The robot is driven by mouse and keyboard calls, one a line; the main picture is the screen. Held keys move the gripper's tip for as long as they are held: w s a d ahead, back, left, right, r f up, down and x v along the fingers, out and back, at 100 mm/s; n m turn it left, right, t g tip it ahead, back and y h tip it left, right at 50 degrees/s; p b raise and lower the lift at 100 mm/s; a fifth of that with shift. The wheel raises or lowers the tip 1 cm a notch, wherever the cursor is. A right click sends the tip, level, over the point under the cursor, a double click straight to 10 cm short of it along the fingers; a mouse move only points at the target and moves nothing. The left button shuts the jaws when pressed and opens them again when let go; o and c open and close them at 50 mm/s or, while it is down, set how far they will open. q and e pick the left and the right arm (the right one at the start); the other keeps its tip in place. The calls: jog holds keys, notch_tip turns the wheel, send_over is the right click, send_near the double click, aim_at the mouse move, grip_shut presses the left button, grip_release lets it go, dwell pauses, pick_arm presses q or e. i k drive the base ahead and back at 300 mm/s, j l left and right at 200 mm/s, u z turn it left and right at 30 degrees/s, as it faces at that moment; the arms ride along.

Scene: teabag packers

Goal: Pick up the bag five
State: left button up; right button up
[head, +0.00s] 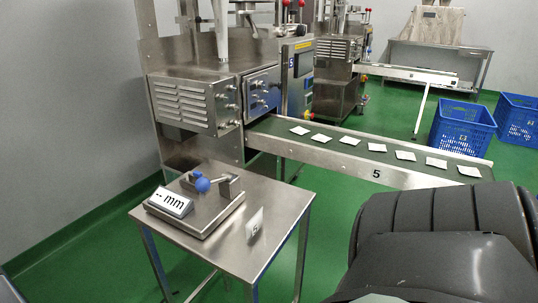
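Several small white square teabags lie in a spaced row along the dark belt of the conveyor (345,149). The row runs from a bag (300,130) near the packing machine to a bag (469,171) at the belt's near right end. The conveyor's side wall carries the number 5. No separate number is readable on any bag on the belt. A small white tag or bag (255,223) stands upright on the steel table, with a dark mark that is hard to read. Neither gripper shows in the head view.
A steel table (262,256) in front bears a measuring device (207,206) with an "mm" display and blue knob. The packing machine (200,95) stands behind. Blue crates (463,129) (516,118) stand on the green floor at right. My dark arm fills the lower right.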

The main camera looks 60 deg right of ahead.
aim_at(256, 223)
jog(key=i+z, duration=0.15)
jog(key=z, duration=1.55)
jog(key=l+z, duration=0.25)
jog(key=z, duration=0.2)
jog(key=k+l, duration=0.05)
